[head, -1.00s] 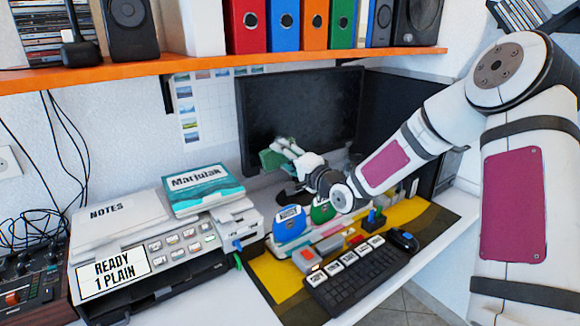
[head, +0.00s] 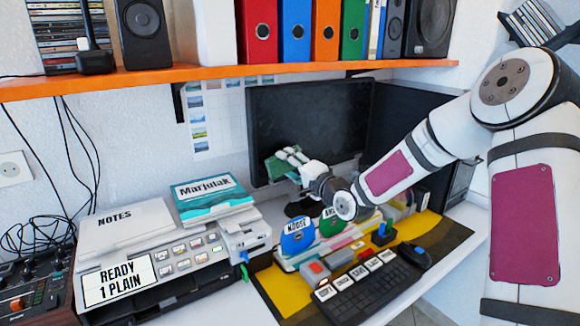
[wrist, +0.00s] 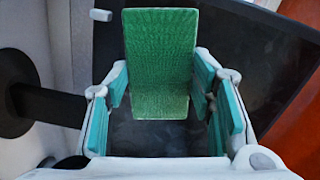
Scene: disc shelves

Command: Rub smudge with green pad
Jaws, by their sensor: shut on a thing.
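The green pad (head: 283,168) is a flat textured block. My gripper (head: 296,160) is shut on it, in front of the lower left part of the dark monitor (head: 320,115). In the wrist view the pad (wrist: 160,60) sticks out between the teal-lined fingers of my gripper (wrist: 160,85), with the dark screen (wrist: 265,55) behind it. A faint greyish patch (wrist: 150,135) shows on the dark surface by the pad's near end; I cannot tell if it is the smudge. Whether the pad touches the screen is unclear.
An orange shelf (head: 220,80) with binders and speakers runs above the desk. Below my gripper are a blue dispenser (head: 298,238), a green one (head: 333,224) and a keyboard (head: 375,292). A printer-like box (head: 165,262) with books stands at left.

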